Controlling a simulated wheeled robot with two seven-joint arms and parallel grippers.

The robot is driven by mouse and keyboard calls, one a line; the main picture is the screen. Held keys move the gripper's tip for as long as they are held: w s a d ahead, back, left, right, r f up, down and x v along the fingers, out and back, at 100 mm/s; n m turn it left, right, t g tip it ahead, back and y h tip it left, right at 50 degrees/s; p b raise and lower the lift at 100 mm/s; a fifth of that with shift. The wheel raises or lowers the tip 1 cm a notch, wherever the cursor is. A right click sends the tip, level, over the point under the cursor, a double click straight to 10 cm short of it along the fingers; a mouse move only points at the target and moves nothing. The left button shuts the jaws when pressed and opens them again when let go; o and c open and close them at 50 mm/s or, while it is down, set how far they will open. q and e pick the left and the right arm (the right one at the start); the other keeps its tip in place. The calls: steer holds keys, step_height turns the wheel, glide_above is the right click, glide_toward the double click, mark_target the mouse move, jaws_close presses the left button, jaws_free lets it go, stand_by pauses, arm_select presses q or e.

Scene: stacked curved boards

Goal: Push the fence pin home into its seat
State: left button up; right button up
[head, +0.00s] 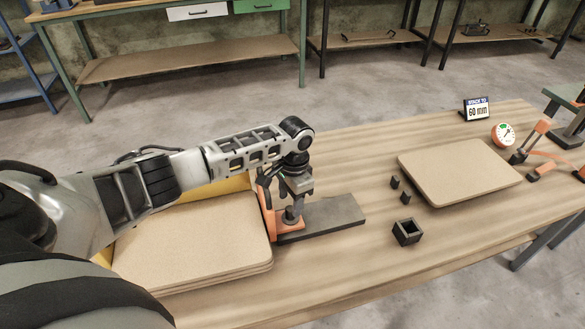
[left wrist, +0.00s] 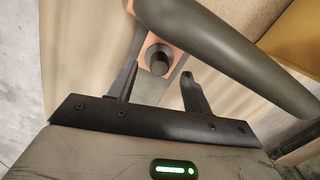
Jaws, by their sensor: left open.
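The fence pin (head: 291,216) is a dark, round-topped knob standing on an orange bracket (head: 268,212) at the end of a dark grey plate (head: 335,214). My left gripper (head: 297,188) is directly above the pin, pointing down, and partly hides it. In the left wrist view, the pin's dark round top (left wrist: 158,60) shows between the two open fingers (left wrist: 159,76), with orange around it. I see no contact with the fingers. The seat under the pin is hidden, so I cannot tell how deep the pin sits. My right gripper is not in view.
Stacked tan boards (head: 190,240) lie left of the bracket, with yellow behind. A tan board (head: 460,172), small black blocks (head: 405,197) and a black square socket (head: 407,231) are to the right. A "60 mm" sign (head: 477,109) and a dial gauge (head: 503,134) stand at the back right.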

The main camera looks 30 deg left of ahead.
arm_select(q)
step_height(320, 180, up, 13)
steer(key=shift+w+d+f, duration=0.2)
steer(key=shift+w, duration=0.2)
steer(key=shift+f, duration=0.1)
steer(key=s+d+f+t+h, duration=0.1)
steer(key=s+d+f, duration=0.1)
steer(key=d+f, duration=0.2)
steer(key=s+d+f+t+h, duration=0.1)
steer(key=s+d+f+t, duration=0.1)
steer(key=d+f, duration=0.3)
steer(key=s+d+f+t+h, duration=0.1)
steer(key=s+d+f+t, duration=0.1)
steer(key=d+f, duration=0.3)
steer(key=shift+s+d+f+h, duration=0.25)
steer(key=shift+s+f+h, duration=0.15)
steer(key=shift+s+f, duration=0.4)
steer(key=s, duration=0.1)
steer(key=s+d+t, duration=0.1)
steer(key=s, duration=0.1)
steer(key=s+d+f+n+t, duration=0.1)
steer(key=shift+s+f+h, duration=0.1)
steer(key=shift+s+h, duration=0.2)
steer(key=shift+s, duration=0.05)
steer(key=s+a+r+n+t+y, duration=0.1)
steer(key=s+a+r+t, duration=0.1)
steer(key=s+t, duration=0.2)
steer(key=s, duration=0.3)
steer(key=shift+n, duration=0.3)
steer(key=shift+s, duration=0.1)
